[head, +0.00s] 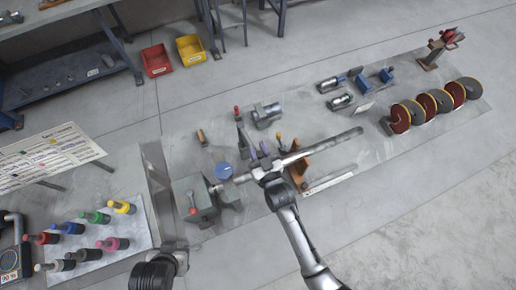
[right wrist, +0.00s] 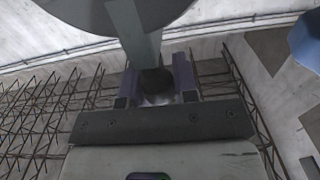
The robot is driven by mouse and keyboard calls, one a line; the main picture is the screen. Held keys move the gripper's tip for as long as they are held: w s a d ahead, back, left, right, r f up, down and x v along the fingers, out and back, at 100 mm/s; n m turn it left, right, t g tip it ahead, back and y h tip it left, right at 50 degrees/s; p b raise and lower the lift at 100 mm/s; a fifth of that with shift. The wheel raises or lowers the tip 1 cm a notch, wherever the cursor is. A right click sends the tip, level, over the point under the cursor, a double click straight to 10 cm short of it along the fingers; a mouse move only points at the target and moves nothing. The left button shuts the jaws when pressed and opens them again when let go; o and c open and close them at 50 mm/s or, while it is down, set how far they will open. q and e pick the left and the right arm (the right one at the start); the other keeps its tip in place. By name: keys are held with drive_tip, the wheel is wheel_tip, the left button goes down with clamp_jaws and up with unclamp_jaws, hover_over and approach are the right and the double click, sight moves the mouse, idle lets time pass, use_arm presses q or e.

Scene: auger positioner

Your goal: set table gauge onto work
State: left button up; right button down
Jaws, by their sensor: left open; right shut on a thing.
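My right gripper (head: 260,154) reaches over the middle of the bench, its purple fingers beside a long grey bar (head: 335,140). In the right wrist view its fingers (right wrist: 157,85) are shut on a grey-green post (right wrist: 140,40), the held piece, with a dark round end between them and a wide grey disc (right wrist: 95,10) above. I cannot tell for certain that this is the table gauge. A grey vise-like block (head: 203,203) stands at the bar's left end. My left gripper (head: 176,246) is low at the left, open and partly hidden by its own arm.
A blue disc (head: 223,170) lies near the block. Abrasive wheels (head: 440,101) stand at the right. Coloured-handled tools lie on a plate (head: 128,232) at the left. Red (head: 156,60) and yellow (head: 190,50) bins sit at the back. A brown bracket (head: 298,168) is close to my right gripper.

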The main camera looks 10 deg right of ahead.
drive_tip(key=shift+f, duration=0.3)
drive_tip(key=c, duration=1.1)
unclamp_jaws()
drive_tip(key=shift+o, duration=0.9)
drive_tip(key=shift+r, duration=0.2)
drive_tip(key=shift+s, duration=0.1)
drive_tip(key=b+v, duration=0.2)
drive_tip(key=v, duration=1.1)
drive_tip(key=shift+s, duration=0.35)
